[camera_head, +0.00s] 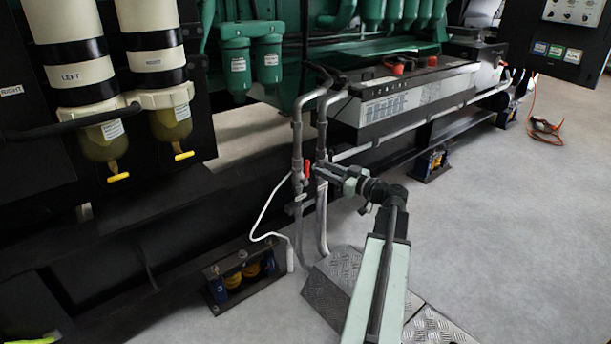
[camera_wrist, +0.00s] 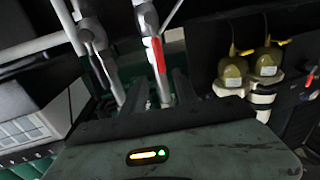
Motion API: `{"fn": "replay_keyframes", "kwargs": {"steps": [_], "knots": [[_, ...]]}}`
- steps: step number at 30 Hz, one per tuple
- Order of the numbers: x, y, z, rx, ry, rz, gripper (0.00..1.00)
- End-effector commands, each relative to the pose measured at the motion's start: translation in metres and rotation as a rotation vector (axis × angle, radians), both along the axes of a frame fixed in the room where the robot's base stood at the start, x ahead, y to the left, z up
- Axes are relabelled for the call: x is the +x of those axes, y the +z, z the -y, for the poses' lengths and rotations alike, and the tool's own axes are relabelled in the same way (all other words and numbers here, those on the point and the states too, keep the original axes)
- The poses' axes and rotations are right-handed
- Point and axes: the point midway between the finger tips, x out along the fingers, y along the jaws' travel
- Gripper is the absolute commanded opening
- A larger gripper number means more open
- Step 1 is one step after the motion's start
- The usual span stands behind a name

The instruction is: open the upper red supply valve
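The red valve handle (camera_head: 307,169) is on the grey vertical pipes beside the green engine frame. It looks upright, roughly in line with the pipes. In the wrist view the red handle (camera_wrist: 158,56) lies just past my fingertips, close to a grey pipe. My gripper (camera_head: 318,172) is just right of the handle in the head view and partly covers the right-hand pipe. In the wrist view my gripper (camera_wrist: 160,84) has two dark fingers spread apart, with nothing clearly held between them. Whether a finger touches the handle cannot be told.
Two grey pipes (camera_head: 297,140) run down to the floor. A white hose (camera_head: 262,215) hangs left of them. A battery box (camera_head: 415,95) stands behind to the right. A blue and yellow mount (camera_head: 243,274) and chequered plates (camera_head: 325,300) are low down.

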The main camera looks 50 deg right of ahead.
Motion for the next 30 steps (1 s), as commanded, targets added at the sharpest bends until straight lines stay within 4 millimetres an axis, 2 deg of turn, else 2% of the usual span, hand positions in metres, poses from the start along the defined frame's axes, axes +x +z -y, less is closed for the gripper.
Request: {"fn": "replay_keyframes", "kwargs": {"steps": [4,10,15,24,25,28,29,30], "knots": [[0.015,0.002,-0.003,0.001,0.006,-0.002,0.35],[0.054,0.001,-0.006,0.002,0.008,-0.003,0.35],[0.075,0.001,-0.009,0.003,0.007,-0.003,0.35],[0.080,0.001,-0.010,0.003,0.006,-0.003,0.35],[0.080,0.001,-0.010,0.003,0.007,-0.003,0.32],[0.080,0.001,-0.010,0.003,0.007,-0.003,0.05],[0.080,0.001,-0.010,0.003,0.007,-0.003,0.00],[0.080,0.001,-0.010,0.003,0.007,-0.003,0.00]]}}
